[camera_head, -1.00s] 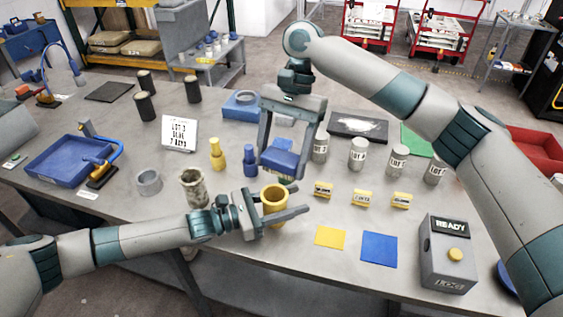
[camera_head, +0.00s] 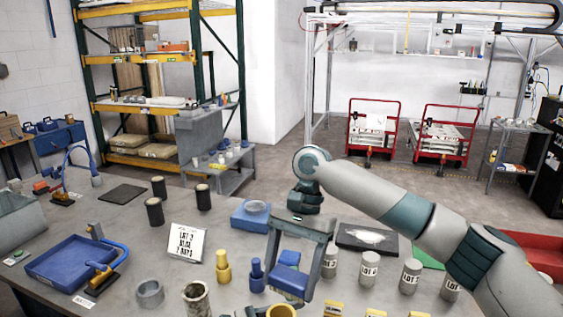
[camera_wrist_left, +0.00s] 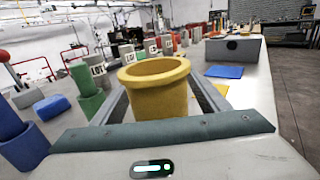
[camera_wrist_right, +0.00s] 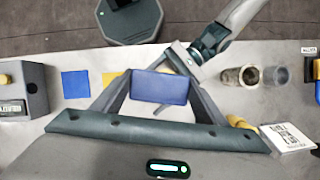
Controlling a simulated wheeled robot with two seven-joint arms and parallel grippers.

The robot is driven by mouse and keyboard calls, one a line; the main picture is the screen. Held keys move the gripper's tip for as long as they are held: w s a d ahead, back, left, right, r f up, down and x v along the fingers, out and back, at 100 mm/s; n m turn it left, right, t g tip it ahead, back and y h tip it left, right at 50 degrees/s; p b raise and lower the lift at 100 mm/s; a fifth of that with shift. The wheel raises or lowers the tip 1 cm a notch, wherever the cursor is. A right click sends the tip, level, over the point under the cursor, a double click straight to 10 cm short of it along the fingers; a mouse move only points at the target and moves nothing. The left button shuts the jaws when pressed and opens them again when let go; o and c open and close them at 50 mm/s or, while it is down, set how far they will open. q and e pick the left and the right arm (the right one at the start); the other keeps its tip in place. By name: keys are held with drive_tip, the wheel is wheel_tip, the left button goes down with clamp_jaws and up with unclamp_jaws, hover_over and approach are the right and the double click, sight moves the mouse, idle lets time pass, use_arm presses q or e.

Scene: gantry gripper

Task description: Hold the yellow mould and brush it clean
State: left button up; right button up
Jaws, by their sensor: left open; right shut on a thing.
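The yellow mould (camera_wrist_left: 158,92) is a short round cup with a wide rim. It stands upright between the fingers of my left gripper (camera_wrist_left: 165,88), which is open around it. In the head view only the top of the mould (camera_head: 283,310) shows at the bottom edge, and my left gripper is almost wholly cut off. My right gripper (camera_head: 288,284) is shut on a blue brush (camera_head: 291,278), just behind the mould and above the table. The brush's flat blue block also shows between the fingers in the right wrist view (camera_wrist_right: 160,87). Its bristles are hidden there.
A lot sign (camera_head: 188,243) and a blue tray (camera_head: 62,266) are farther left. Yellow and blue squares (camera_wrist_right: 76,85) lie flat on the table.

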use_arm(q)
drive_tip(key=v, duration=1.2)
